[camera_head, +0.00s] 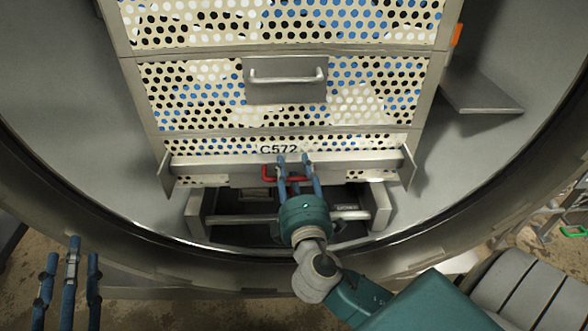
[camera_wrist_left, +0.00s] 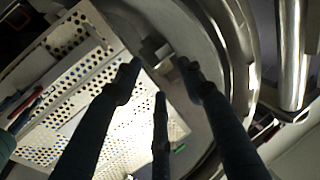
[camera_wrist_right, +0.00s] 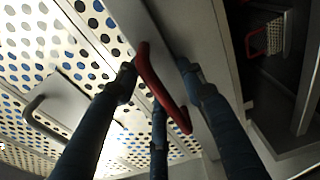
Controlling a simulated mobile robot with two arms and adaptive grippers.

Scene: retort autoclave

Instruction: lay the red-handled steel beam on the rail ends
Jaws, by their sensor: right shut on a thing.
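The red-handled steel beam (camera_head: 215,163) spans the front of the perforated crate stack, low down under the C572 mark. My right gripper (camera_head: 294,162) is shut on its red handle (camera_head: 271,172); in the right wrist view the handle (camera_wrist_right: 158,88) lies between my fingers, with the beam's flat face (camera_wrist_right: 192,45) behind it. The rail ends (camera_head: 195,217) and (camera_head: 381,206) show below the beam, left and right. Whether the beam touches them I cannot tell. My left gripper (camera_head: 71,265) is at the lower left, apart from the beam, open and empty.
The perforated crates (camera_head: 290,84) stand inside the round autoclave chamber, with a grey handle (camera_head: 287,79) on the middle one. The chamber's curved rim (camera_head: 130,262) runs below. A grey plate (camera_head: 482,93) juts out at the right.

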